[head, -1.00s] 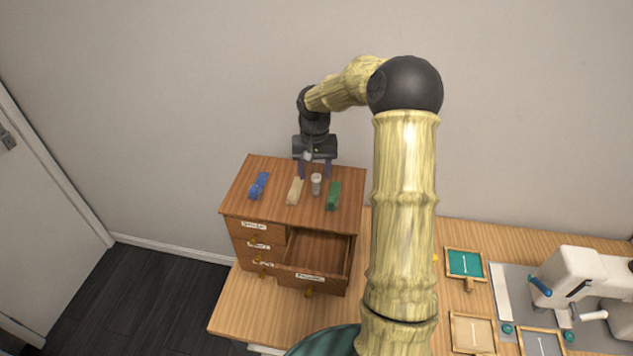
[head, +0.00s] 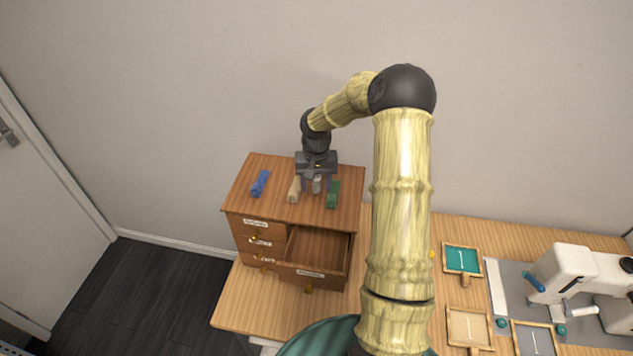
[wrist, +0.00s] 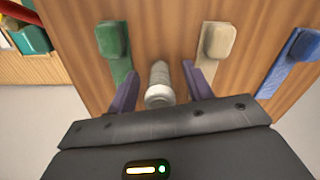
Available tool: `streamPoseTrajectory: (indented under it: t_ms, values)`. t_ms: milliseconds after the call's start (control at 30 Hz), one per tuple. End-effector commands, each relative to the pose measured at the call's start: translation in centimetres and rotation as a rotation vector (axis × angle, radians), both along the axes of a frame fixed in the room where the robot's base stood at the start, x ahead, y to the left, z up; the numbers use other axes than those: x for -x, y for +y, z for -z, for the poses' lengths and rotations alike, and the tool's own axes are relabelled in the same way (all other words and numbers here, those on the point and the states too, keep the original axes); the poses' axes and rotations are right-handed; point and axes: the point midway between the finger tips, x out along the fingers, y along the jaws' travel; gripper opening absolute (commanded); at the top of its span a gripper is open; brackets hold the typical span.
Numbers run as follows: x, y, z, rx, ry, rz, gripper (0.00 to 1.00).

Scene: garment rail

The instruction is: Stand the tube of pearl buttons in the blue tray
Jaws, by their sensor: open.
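The tube of pearl buttons (head: 317,186) is a small pale grey cylinder on top of the wooden drawer cabinet. It appears upright, and my gripper partly covers it in the head view. In the wrist view the tube (wrist: 159,82) lies between the two purple fingers. My gripper (head: 316,188) is open, pointing down, with a finger on each side of the tube (wrist: 160,70); gaps show on both sides. A tray with a grey-blue floor (head: 535,341) and wooden rim, probably the blue tray, is at the lower right, cut by the picture edge.
On the cabinet top (head: 275,212), blue (head: 260,184), cream (head: 294,190) and green (head: 333,195) pieces lie near the tube. An upper drawer (head: 318,250) is open. Teal (head: 462,258) and cream (head: 469,325) trays and a sewing machine (head: 570,270) are at the right.

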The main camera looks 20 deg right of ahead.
Motion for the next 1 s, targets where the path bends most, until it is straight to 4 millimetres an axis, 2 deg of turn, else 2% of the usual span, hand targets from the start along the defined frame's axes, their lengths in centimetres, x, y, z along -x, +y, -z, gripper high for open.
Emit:
streamPoseTrajectory:
  t_ms: [300, 533, 600, 867, 1000]
  values:
    - [0.0, 0.0, 0.0, 0.0, 0.0, 0.001, 0.51]
    - [0.0, 0.0, 0.0, 0.0, 0.0, 0.001, 0.06]
    - [0.0, 0.0, -0.1, 0.0, 0.0, 0.001, 0.0]
    - [0.0, 0.0, -0.2, 0.0, -0.001, 0.001, 0.0]
    - [-0.1, -0.1, -1.4, 0.003, -0.004, 0.002, 0.0]
